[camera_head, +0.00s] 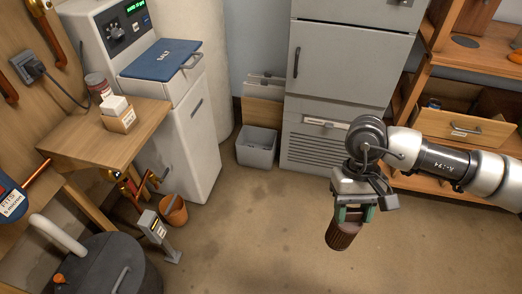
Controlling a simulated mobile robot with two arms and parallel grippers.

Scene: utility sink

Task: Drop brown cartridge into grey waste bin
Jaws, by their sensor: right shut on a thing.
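My right gripper (354,214) is shut on the brown cartridge (342,235), a dark ribbed cylinder that hangs tilted below the fingers over bare floor. The grey waste bin (257,147) stands on the floor against the back wall, left of the tall grey cabinet. Its open top faces up, and the gripper with the cartridge is apart from it, to the right and lower in the picture. My left gripper does not show.
A grey machine with a blue lid (162,59) stands at left, beside a wooden shelf (75,142). An orange bucket (174,210), a small grey post (154,230) and a dark tank (107,268) stand below. An open drawer (466,130) juts out at right. The middle floor is clear.

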